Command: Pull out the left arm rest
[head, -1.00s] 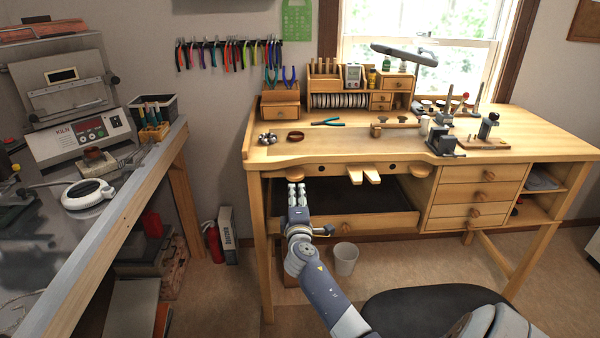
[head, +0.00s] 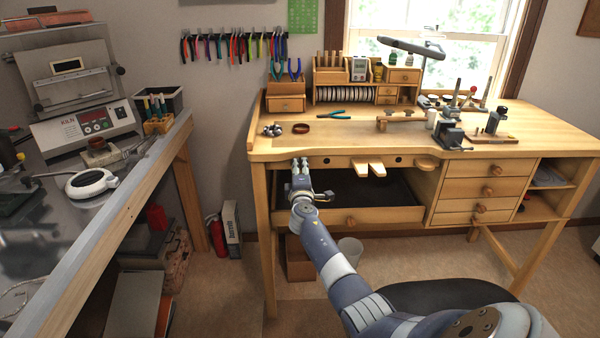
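The workbench (head: 540,125) has a wooden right arm rest (head: 427,164) on its front edge. The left arm rest's place is at the left of that edge, behind my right gripper; I cannot make out the arm rest itself. My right gripper (head: 300,164) points up and away at this place, its two fingers close together with a narrow gap. I cannot tell whether anything is between them or whether they touch the arm rest. My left gripper is out of view.
A pulled-out dark tray drawer (head: 352,190) lies under the bench top, beside my gripper. A forked bench pin (head: 370,168) sticks out mid-edge. A dark stool seat (head: 425,292) stands in front, partly behind my arm. A metal-topped side table (head: 135,205) is on the left.

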